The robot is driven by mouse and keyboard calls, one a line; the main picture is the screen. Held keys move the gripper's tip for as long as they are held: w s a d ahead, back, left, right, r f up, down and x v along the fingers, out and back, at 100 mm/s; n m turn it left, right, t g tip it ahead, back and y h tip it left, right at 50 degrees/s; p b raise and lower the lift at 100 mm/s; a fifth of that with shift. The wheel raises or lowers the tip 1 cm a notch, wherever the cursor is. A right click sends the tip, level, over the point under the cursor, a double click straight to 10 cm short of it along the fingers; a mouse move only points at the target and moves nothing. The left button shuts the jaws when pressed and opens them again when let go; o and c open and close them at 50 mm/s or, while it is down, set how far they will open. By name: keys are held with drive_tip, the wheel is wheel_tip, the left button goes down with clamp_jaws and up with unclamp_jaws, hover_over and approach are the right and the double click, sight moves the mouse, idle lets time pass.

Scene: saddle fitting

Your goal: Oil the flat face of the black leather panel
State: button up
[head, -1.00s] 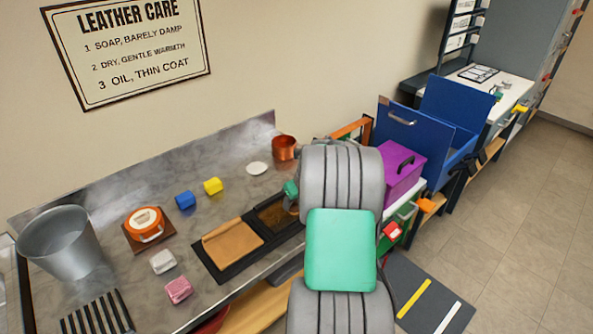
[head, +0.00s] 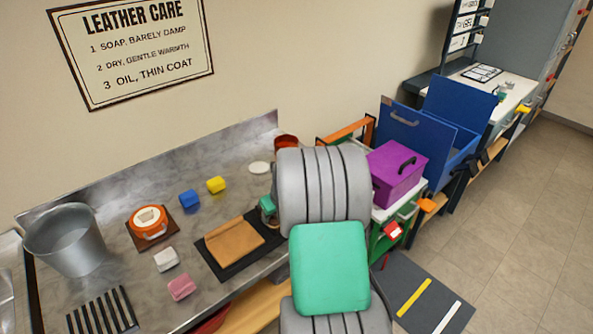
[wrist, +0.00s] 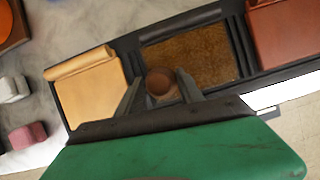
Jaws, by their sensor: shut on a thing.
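My gripper (wrist: 160,88) is shut on a round brown-topped thing (wrist: 159,80), seen from above in the wrist view. It is over the left part of the middle panel (wrist: 205,57), which has a black roll along its far edge and a mottled brown flat face. Whether the held thing touches that face I cannot tell. A tan panel (wrist: 90,92) lies to the left and a red-brown panel (wrist: 288,38) to the right, on a dark tray (wrist: 133,42). In the head view my arm hides the middle panel; the tan panel (head: 234,243) shows beside it.
On the metal bench stand a bucket (head: 66,243), an orange round tin (head: 148,222), and blue (head: 189,198), yellow (head: 216,185), white (head: 166,259) and pink (head: 181,287) blocks. A white dish (head: 259,168) and copper pot (head: 286,143) are behind. A purple box (head: 397,172) stands right.

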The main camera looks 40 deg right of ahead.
drive_tip(key=shift+a, duration=0.85)
drive_tip(key=shift+r+p, duration=2.85)
drive_tip(key=shift+r, duration=1.15)
